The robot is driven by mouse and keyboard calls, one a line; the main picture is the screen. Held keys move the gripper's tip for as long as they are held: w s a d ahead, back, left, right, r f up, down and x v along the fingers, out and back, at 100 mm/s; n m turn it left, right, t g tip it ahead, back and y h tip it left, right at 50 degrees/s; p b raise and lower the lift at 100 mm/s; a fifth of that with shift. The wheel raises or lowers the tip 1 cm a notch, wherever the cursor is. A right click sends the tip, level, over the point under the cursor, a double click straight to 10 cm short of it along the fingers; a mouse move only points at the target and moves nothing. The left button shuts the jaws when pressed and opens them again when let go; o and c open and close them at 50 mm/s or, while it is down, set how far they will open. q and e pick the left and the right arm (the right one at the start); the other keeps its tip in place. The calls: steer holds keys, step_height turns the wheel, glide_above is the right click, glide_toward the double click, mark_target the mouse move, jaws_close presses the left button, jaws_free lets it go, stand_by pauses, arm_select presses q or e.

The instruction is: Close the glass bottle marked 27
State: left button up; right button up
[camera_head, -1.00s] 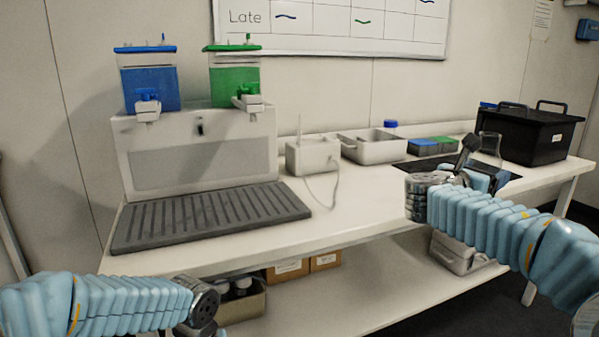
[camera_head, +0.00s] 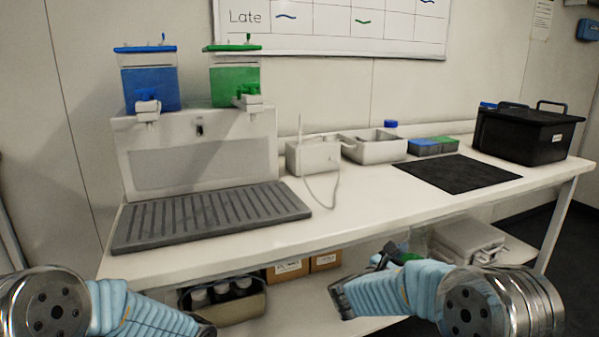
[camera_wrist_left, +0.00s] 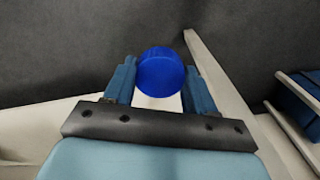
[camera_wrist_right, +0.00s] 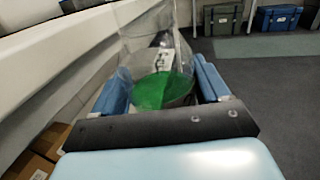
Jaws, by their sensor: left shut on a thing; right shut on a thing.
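The glass bottle (camera_wrist_right: 150,45) is clear, with green liquid at its base, in the right wrist view. My right gripper (camera_wrist_right: 165,95) is shut on it. No number can be read on it. In the head view this gripper (camera_head: 388,258) is low in front of the bench, with a bit of the green (camera_head: 408,257) showing and most of the bottle hidden. A round blue cap (camera_wrist_left: 160,72) sits between the fingers of my left gripper (camera_wrist_left: 160,85), which is shut on it. In the head view the left arm is at the lower left and its fingers are out of sight.
A black mat (camera_head: 455,173) on the bench (camera_head: 350,210) is bare. A black crate (camera_head: 530,135), grey tray (camera_head: 375,149), blue and green boxes (camera_head: 432,146) and a slatted drip grid (camera_head: 210,217) stand on the bench. The lower shelf holds cartons (camera_head: 287,270) and a bin.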

steer(key=s+a+f, duration=0.3)
steer(key=s+f, duration=0.3)
steer(key=f, duration=0.5)
steer(key=s+a+f+t, duration=0.1)
steer(key=s+a+f, duration=0.2)
steer(key=s+f, duration=0.4)
step_height(320, 180, down, 4)
steer(key=shift+s+a+r+n+y, duration=0.15)
steer(key=shift+a+n+y, duration=0.15)
steer(key=shift+y, duration=0.1)
steer(key=w+a+f+n+t+y, duration=0.2)
steer(key=a+n+t+y, duration=0.4)
steer(key=a, duration=0.9)
steer(key=n+y, duration=0.2)
steer(key=y, duration=0.2)
steer(key=shift+a+t+y, duration=0.3)
steer(key=shift+a+y, duration=0.05)
steer(key=shift+y, duration=0.05)
